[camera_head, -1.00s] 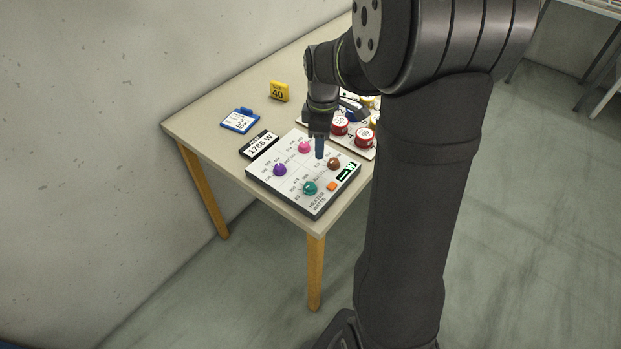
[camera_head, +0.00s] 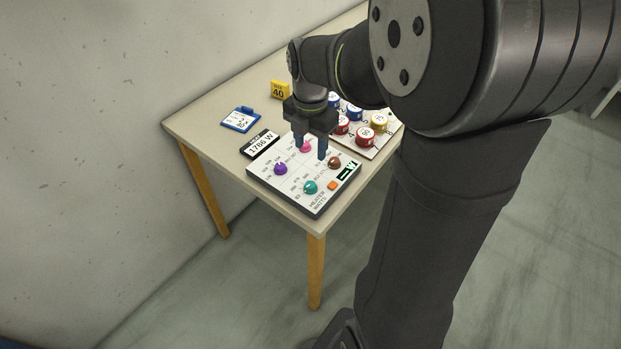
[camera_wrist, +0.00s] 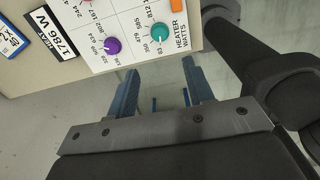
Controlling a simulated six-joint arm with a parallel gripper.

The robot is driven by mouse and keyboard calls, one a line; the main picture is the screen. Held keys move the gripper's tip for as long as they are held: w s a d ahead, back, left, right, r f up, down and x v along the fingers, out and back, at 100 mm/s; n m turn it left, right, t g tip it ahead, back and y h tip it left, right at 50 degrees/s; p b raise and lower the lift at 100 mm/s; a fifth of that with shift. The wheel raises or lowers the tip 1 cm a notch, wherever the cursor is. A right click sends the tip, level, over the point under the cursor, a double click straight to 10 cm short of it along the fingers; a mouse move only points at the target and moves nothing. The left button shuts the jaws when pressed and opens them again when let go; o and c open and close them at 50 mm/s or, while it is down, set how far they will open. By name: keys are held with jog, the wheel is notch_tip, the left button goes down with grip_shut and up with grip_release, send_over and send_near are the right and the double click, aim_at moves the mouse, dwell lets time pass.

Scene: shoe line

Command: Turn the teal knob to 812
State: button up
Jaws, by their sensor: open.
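The teal knob (camera_head: 310,187) sits near the front corner of the white panel (camera_head: 285,190), by the words HEATER WATTS. In the wrist view the teal knob (camera_wrist: 157,34) has printed numbers around it, 812 among them on its upper side. Which number its mark points at is too small to tell. My gripper (camera_head: 310,150) is open, pointing down above the panel, behind the teal knob in the head view. In the wrist view my gripper (camera_wrist: 161,74) has nothing between its fingers, and the knob lies beyond the fingertips, apart from them.
The panel also bears a purple knob (camera_head: 280,169), a pink knob (camera_head: 305,147), a brown knob (camera_head: 334,163) and an orange button (camera_head: 332,185). A sign reading 1786 W (camera_head: 260,144) lies beside it. A tray (camera_head: 384,144) of coloured round pieces stands behind to the right.

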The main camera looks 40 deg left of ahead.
aim_at(310, 184)
notch_tip(310, 184, down, 13)
jog(key=shift+r, duration=0.1)
dwell(0.3)
jog(key=c, duration=1)
